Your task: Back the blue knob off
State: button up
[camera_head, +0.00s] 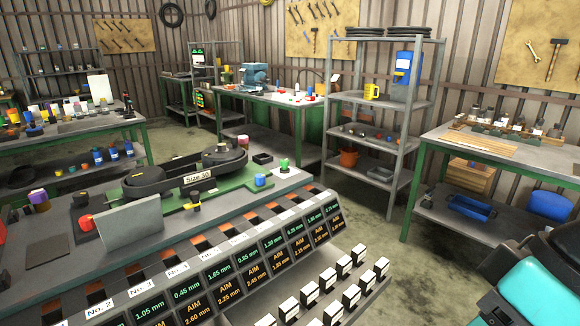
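A small blue knob (260,181) stands on the right part of the green base of the machine on the near bench. A label "Size 30" (199,178) is on that machine, left of the knob. A green knob (284,165) stands just behind and to the right of the blue one. A yellow knob with a dark base (193,200) is to its left. How far the blue knob is screwed in cannot be told at this size. A teal and black part of my arm shows at the lower right; my gripper is not in view.
A red knob (86,222) and a grey upright plate (131,224) stand at the bench's left. A sloped row of displays (213,275) runs along its front, with several white-topped blocks before it. Shelves (382,98) and another bench (505,150) stand beyond open floor.

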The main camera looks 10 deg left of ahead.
aim_at(260, 179)
jog(key=u, duration=0.35)
jog(key=i, duration=1)
jog(key=u, duration=0.6)
